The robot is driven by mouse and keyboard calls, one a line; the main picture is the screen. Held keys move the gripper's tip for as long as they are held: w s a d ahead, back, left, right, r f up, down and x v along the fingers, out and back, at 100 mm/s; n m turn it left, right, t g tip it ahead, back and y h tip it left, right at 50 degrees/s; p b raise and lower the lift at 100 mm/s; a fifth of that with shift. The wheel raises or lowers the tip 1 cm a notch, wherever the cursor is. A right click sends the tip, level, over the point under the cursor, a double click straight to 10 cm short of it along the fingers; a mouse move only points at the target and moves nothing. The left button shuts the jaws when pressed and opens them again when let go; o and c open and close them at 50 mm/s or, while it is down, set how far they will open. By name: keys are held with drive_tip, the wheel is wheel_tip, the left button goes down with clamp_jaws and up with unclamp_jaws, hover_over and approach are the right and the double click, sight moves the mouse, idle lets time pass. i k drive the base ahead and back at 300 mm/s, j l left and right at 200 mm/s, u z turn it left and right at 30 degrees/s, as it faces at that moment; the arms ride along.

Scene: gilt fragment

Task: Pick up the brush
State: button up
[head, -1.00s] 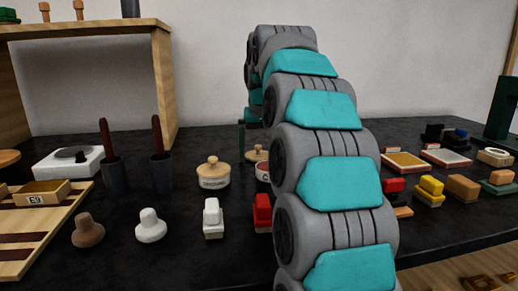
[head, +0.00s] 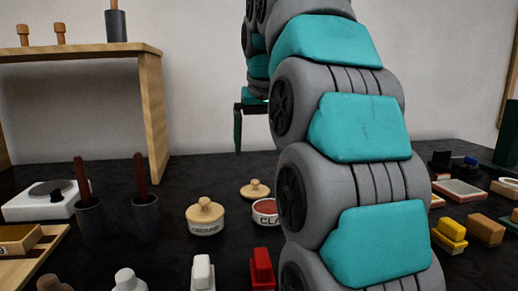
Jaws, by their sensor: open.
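Two reddish-brown handles, which look like brush handles, stand upright in dark grey cups at the left. One is the left handle (head: 82,178) in the left cup (head: 90,219). The other is the right handle (head: 140,172) in the right cup (head: 146,217). Any bristles are hidden inside the cups. Another dark cup (head: 116,26) stands on the wooden shelf with a stick tip at the top edge. My gripper (head: 253,126) is open and hangs in the back middle, right of and apart from both cups. One dark finger shows clearly; my arm hides part of the rest.
White (head: 203,272) and red (head: 262,268) blocks are in front. A white scale-like device (head: 42,199) is left. The wooden shelf leg (head: 153,118) rises behind the cups.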

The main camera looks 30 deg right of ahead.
sight(263, 280)
drive_tip(key=k+j, duration=0.2)
drive_tip(key=k, duration=0.3)
drive_tip(key=k+j, duration=0.2)
drive_tip(key=k, duration=0.3)
